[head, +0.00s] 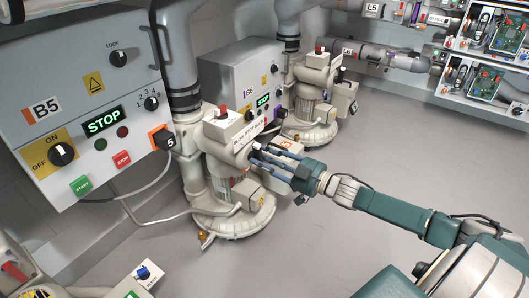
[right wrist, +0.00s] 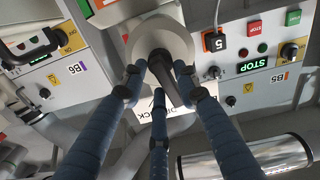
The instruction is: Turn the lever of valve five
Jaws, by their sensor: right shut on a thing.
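The blower unit with valve five (head: 232,150) stands in the middle left of the head view, beside a black plug with an orange "5" tag (head: 165,141). My right gripper (head: 262,158) reaches it from the right, its blue fingers at the valve on the unit's side. In the right wrist view the valve's black lever (right wrist: 172,82) sticks out of a round pale hub (right wrist: 160,40). The three fingers of my right gripper (right wrist: 158,85) are closed around this lever. In the head view the fingers mostly hide the lever. My left gripper is not in view.
Control panel B5 (head: 75,105) shows a green STOP display and is on the left. Panel B6 (head: 235,80) and a second blower (head: 308,105) stand behind. A hose (head: 150,222) runs near the base. The grey floor (head: 400,135) at right is clear. Shelves with electronics are at the upper right.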

